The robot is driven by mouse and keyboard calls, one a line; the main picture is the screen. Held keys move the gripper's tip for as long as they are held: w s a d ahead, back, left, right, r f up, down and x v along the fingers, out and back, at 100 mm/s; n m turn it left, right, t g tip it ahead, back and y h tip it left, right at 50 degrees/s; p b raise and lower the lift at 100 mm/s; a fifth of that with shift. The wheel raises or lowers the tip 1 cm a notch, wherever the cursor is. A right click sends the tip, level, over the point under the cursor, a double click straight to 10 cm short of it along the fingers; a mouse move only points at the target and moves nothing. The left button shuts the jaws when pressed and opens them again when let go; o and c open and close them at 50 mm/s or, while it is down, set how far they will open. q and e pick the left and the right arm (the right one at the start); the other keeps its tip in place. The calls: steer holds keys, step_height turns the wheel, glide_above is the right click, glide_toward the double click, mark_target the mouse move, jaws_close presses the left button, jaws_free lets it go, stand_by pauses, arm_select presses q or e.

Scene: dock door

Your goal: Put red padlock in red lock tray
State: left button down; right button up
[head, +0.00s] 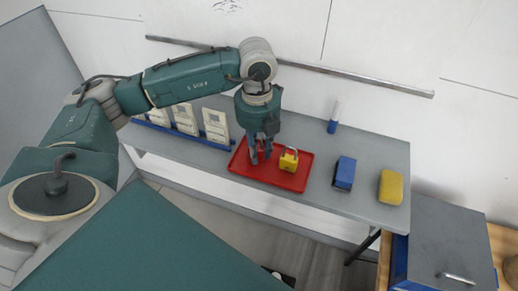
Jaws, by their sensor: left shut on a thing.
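The red lock tray (239,168) lies on the grey table in the middle of the head view. My left gripper (262,156) points down over the left part of the tray. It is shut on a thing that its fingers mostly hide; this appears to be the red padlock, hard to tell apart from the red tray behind. I cannot tell whether it touches the tray floor. A yellow padlock (289,162) with a grey shackle stands in the tray, just right of my fingers. My right gripper is not in view.
The grey table (325,150) also holds a blue block (344,174), a yellow sponge-like block (391,187) and a blue-and-white marker (333,120). Several pale devices (216,127) stand in a blue rack at left. A grey box (450,235) stands at lower right.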

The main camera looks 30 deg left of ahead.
arm_select(q)
steer(key=c, duration=1.5)
jaws_free()
step_height(320, 180, up, 11)
steer(key=shift+r+b, duration=0.1)
steer(key=shift+b, duration=0.85)
steer(key=shift+s+a+r, duration=0.1)
steer(key=shift+s+r, duration=0.05)
steer(key=shift+r, duration=0.35)
steer(key=shift+f, duration=0.1)
